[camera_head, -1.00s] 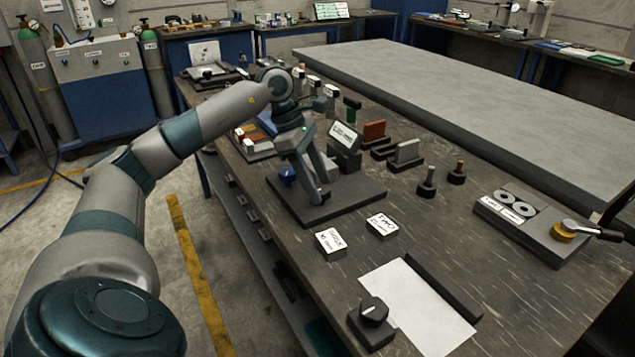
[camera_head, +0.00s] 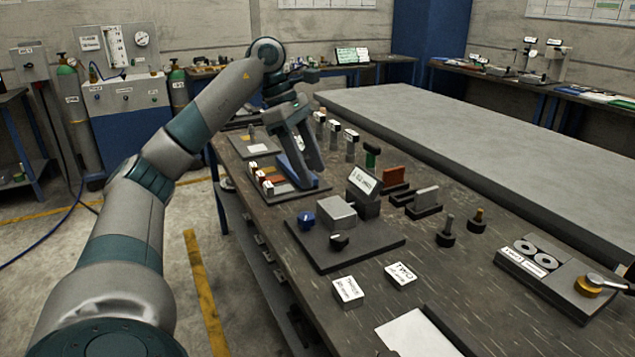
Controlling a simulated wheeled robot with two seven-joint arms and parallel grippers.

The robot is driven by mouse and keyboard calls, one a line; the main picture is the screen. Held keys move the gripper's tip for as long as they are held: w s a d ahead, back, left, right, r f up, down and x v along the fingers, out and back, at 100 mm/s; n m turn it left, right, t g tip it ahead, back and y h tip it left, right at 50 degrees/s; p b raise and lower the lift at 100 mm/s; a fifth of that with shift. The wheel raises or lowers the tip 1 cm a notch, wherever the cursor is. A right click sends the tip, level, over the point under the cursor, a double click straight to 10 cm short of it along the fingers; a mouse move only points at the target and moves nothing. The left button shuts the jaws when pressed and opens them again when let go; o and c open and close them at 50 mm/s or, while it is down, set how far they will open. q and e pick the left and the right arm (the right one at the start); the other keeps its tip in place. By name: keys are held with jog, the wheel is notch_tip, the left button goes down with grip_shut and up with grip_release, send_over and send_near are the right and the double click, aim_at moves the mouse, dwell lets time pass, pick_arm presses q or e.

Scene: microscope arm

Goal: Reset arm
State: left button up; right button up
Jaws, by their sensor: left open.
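My left gripper (camera_head: 308,174) reaches in from the left over the workbench (camera_head: 480,290). Its two fingers point down and stand apart, with nothing seen between them. It is beyond a dark base plate (camera_head: 370,250) that carries a grey block (camera_head: 337,212), a blue knob (camera_head: 307,220), a black knob (camera_head: 339,242) and a small labelled display (camera_head: 363,180). In the picture its fingers overlap a dark tray (camera_head: 290,192) with small red and white pieces; I cannot tell whether they touch it.
Several upright posts (camera_head: 351,145) and holders with an orange block (camera_head: 395,176) and a grey plate (camera_head: 426,196) stand behind the base plate. Two labelled blocks (camera_head: 348,291) lie in front. A lever fixture (camera_head: 545,266) is at the right. A large grey slab (camera_head: 500,160) lies behind.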

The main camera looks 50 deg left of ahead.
pick_arm(q)
jog(key=shift+s+a+r, duration=0.1)
jog(key=shift+a+r, duration=0.05)
jog(key=shift+r, duration=0.35)
pick_arm(e)
jog(key=shift+w+f, duration=0.25)
jog(key=shift+w, duration=0.1)
jog(key=shift+s, duration=0.45)
